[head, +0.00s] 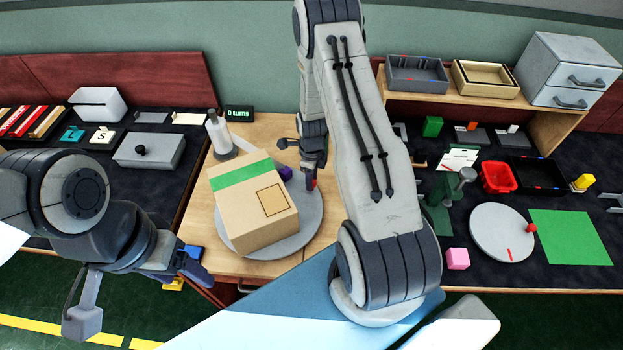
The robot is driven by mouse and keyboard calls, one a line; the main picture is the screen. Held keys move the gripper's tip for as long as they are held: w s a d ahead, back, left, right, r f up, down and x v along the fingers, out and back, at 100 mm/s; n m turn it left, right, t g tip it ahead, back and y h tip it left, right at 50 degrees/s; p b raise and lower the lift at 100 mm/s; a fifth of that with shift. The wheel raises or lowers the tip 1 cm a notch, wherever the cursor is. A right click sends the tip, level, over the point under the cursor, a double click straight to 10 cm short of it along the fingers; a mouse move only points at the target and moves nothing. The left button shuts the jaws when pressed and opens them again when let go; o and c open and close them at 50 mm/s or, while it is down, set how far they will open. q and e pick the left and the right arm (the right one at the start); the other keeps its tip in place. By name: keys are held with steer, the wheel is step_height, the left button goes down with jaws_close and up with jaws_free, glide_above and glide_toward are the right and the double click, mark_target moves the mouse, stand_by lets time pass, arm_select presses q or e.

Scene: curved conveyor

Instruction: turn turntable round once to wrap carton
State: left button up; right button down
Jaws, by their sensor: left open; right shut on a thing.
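A brown carton (245,232) with a green band across its top stands on a round grey turntable (310,226) on the wooden table. My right gripper (312,180) reaches down at the turntable's far right edge, beside the carton. It is shut on a small red thing there, which looks like the turntable's knob; the fingers mostly hide it. My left gripper (190,270) is open, low at the table's front left edge, apart from the carton. A white roll (218,132) stands upright behind the carton. A small display (239,112) reads "0 turns".
A purple block (285,173) is close to the carton and my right gripper. A grey lidded box (149,150) is on the left bench. The right bench holds another disc (502,232) with a red knob, a red bin (498,177) and a pink cube (457,258).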

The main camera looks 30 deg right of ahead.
mark_target(295, 174)
steer(key=shift+w, duration=0.15)
